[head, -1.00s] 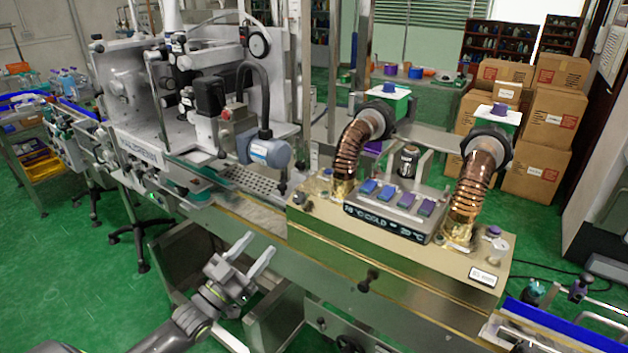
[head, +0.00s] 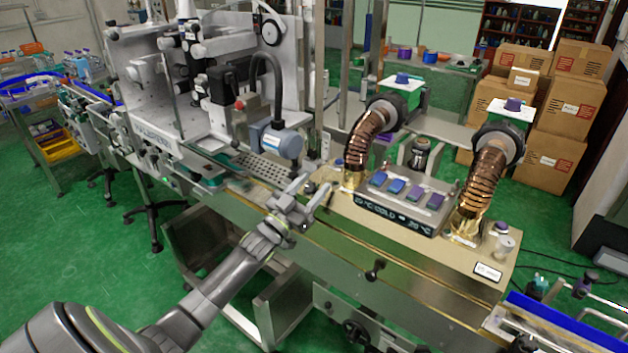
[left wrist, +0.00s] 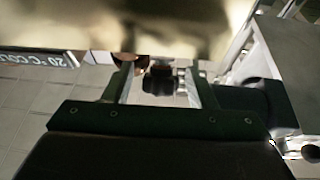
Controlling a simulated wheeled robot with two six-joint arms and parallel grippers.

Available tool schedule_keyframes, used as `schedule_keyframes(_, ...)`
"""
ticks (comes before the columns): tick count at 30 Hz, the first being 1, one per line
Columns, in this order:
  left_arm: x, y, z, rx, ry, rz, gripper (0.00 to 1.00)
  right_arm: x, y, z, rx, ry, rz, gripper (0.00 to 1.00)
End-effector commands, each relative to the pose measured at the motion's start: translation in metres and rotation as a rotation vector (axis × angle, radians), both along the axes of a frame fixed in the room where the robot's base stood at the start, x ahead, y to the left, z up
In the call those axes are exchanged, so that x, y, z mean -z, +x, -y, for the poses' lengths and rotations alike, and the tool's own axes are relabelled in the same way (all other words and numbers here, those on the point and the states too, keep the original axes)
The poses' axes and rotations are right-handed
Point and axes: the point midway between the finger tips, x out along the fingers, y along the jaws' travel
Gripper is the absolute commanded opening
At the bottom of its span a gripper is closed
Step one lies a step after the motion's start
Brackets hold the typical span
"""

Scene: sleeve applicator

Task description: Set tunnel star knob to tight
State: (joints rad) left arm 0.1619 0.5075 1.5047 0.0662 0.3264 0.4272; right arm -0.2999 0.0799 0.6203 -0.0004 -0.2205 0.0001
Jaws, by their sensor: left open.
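The gold heat tunnel (head: 330,222) stands on the conveyor, with two ribbed copper ducts. My right gripper is out of view.
A display panel (head: 393,217) with coloured buttons sits on the tunnel top. A blue-grey motor (head: 280,142) hangs from the machine at left, close behind my gripper. A handwheel (head: 357,332) is below the conveyor.

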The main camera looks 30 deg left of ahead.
Motion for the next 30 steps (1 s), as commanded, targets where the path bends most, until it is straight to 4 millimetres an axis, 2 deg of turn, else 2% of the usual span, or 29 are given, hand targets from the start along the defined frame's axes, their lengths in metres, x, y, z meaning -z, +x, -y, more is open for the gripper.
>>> schedule_keyframes(6,-0.0051,0.0113,0.0022,0.000,-0.001,0.000,0.51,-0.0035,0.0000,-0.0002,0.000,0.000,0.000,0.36)
schedule_keyframes(14,-0.0047,0.0116,0.0022,0.000,-0.001,0.000,0.50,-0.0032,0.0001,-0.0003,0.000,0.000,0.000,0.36)
schedule_keyframes(24,-0.0047,0.0113,0.0021,0.000,0.000,0.000,0.07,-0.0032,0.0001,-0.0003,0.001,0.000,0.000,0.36)
schedule_keyframes(30,-0.0041,0.0112,0.0019,0.006,0.006,0.001,0.07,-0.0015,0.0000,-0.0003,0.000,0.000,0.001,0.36)
